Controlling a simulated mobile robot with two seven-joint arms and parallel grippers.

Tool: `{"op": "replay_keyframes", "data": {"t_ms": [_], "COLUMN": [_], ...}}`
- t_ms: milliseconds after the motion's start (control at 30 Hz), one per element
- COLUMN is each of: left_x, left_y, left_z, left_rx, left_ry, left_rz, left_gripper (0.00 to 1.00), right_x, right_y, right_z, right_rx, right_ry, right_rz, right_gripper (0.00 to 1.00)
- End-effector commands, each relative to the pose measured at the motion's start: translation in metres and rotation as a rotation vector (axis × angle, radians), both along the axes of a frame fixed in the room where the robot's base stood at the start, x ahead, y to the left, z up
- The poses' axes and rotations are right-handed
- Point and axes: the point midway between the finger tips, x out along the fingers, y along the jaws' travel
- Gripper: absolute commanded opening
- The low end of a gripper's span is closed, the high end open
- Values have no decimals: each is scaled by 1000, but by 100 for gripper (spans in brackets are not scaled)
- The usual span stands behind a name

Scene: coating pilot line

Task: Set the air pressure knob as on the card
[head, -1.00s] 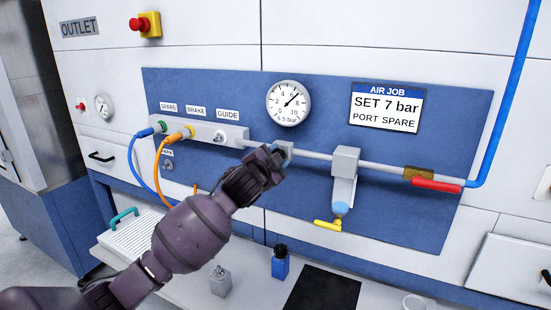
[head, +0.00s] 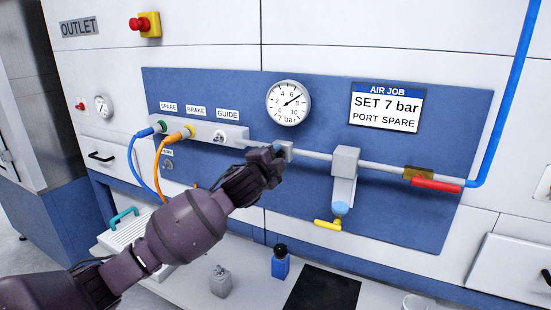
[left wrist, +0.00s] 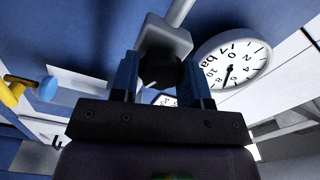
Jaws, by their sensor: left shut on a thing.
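My left gripper (head: 271,160) is at the pipe below the gauge, shut on the dark air pressure knob (left wrist: 160,72) under the grey regulator body (left wrist: 165,38). In the head view the gripper hides the knob, and the regulator body (head: 284,149) shows just beyond the fingers. The card (head: 386,106) reads "AIR JOB, SET 7 bar, PORT SPARE". My right gripper is not in view.
The manifold (head: 205,133) at left has ports labelled SPARE, BRAKE and GUIDE, with blue and orange hoses. Right of my gripper are a filter (head: 344,175) with a yellow lever and a red valve handle (head: 436,185). A blue bottle (head: 280,264) stands on the bench below.

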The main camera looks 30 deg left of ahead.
Motion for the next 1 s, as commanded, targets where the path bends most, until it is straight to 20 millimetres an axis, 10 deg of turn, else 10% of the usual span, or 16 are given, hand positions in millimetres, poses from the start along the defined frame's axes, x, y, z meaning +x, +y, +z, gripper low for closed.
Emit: {"op": "replay_keyframes", "data": {"t_ms": [167,200,367,733,1000], "left_x": [0,0,0,-5,-44], "left_y": [0,0,0,0,-1], "left_z": [0,0,0,-1,-2], "left_rx": [-1,-1,-2,-2,-2], "left_ry": [1,1,1,1,1], "left_rz": [0,0,0,0,-1], "left_gripper": [19,45,68,68,68], "right_x": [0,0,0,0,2], "right_y": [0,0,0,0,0], "right_z": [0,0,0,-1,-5], "right_rx": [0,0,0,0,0], "right_ry": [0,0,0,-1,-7], "right_rz": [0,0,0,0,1], "right_gripper": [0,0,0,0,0]}}
